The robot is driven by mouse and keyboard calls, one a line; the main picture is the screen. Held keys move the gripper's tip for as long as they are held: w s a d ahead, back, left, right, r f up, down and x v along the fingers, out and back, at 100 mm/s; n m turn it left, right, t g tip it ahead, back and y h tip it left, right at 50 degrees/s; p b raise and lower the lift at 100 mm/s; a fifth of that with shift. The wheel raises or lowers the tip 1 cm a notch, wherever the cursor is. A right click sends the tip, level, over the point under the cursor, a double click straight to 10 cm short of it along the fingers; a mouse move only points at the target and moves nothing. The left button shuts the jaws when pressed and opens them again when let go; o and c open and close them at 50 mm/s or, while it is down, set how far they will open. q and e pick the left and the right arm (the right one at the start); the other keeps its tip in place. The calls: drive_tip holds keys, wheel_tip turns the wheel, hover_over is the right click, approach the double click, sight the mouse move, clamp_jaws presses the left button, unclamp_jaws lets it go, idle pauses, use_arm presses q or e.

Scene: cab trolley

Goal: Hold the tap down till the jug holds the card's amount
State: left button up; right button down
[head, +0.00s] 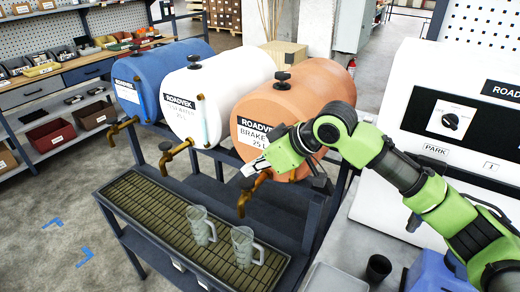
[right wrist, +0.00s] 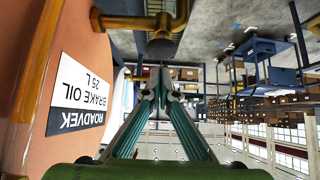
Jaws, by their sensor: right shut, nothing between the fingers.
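The orange barrel (head: 310,95), labelled ROADVEK brake oil 25 L, has a brass tap (head: 247,196). It also shows close in the right wrist view (right wrist: 50,90), with its label upside down. My right gripper (head: 254,168) is shut and empty at this tap. In the right wrist view its tips (right wrist: 161,66) are close to a dark knob (right wrist: 161,48) on the tap; I cannot tell whether they touch. A clear jug (head: 243,247) stands upright below the tap's spout, and a second jug (head: 201,226) stands left of it. Their fill levels cannot be made out. No readable amount card shows.
A white barrel (head: 200,85) and a blue barrel (head: 155,70) with their own brass taps stand to the left. The jugs stand on a grated drip tray (head: 150,212). A white machine with a dial (head: 450,121) is at right. A dark cup (head: 378,267) is front right.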

drive_tip(key=shift+s+d+f, duration=0.1)
drive_tip(key=shift+d+f, duration=0.05)
drive_tip(key=shift+f, duration=0.8)
drive_tip(key=shift+f, duration=0.1)
